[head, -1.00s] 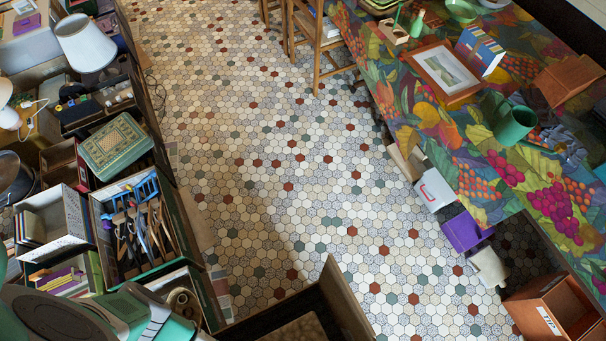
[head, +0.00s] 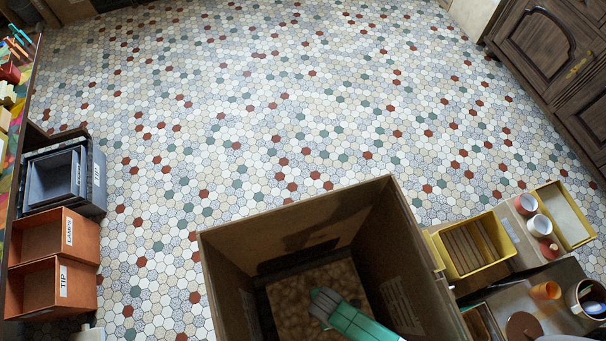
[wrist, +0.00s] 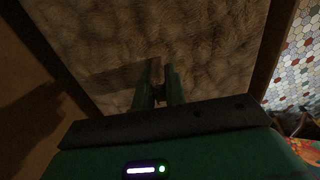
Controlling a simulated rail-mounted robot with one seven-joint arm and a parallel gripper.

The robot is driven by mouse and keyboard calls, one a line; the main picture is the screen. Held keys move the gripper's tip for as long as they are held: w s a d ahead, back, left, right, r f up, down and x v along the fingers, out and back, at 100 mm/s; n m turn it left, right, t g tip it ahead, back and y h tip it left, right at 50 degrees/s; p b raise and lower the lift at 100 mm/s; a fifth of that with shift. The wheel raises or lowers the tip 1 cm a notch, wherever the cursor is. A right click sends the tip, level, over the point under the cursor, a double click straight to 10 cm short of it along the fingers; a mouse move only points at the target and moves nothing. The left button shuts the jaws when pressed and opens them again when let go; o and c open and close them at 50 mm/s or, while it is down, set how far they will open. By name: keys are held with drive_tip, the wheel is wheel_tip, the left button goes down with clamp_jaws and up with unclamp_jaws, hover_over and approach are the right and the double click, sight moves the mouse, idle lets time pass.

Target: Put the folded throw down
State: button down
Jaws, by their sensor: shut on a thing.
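The folded throw (head: 290,296) is a brown, mottled, rectangular cloth inside a deep brown box (head: 370,222). In the wrist view the throw (wrist: 205,50) fills most of the picture beyond my fingers. My gripper (head: 322,302) reaches down into the box in the head view. In the wrist view my gripper (wrist: 158,75) has its two green fingers close together on a narrow brown part of the throw. Dark gaps show between the throw and the box walls. I cannot tell whether the throw touches the box floor.
Orange bins (head: 50,240) and grey bins (head: 62,178) stand at the left. A yellow crate (head: 470,247) and several cups and pots are at the right of the box. A dark wooden cabinet (head: 550,60) is at the upper right. The tiled floor (head: 260,110) behind the box is clear.

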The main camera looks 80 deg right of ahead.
drive_tip(key=shift+f+b, duration=1.1)
drive_tip(key=shift+f, duration=0.85)
drive_tip(key=c, duration=1.4)
unclamp_jaws()
drive_tip(key=shift+c, duration=0.3)
wheel_tip(320, 180, up, 5)
drive_tip(key=p, duration=0.5)
drive_tip(key=shift+w+a, duration=0.1)
wheel_tip(320, 180, up, 2)
drive_tip(key=shift+r+p, duration=0.1)
drive_tip(key=shift+p, duration=1.15)
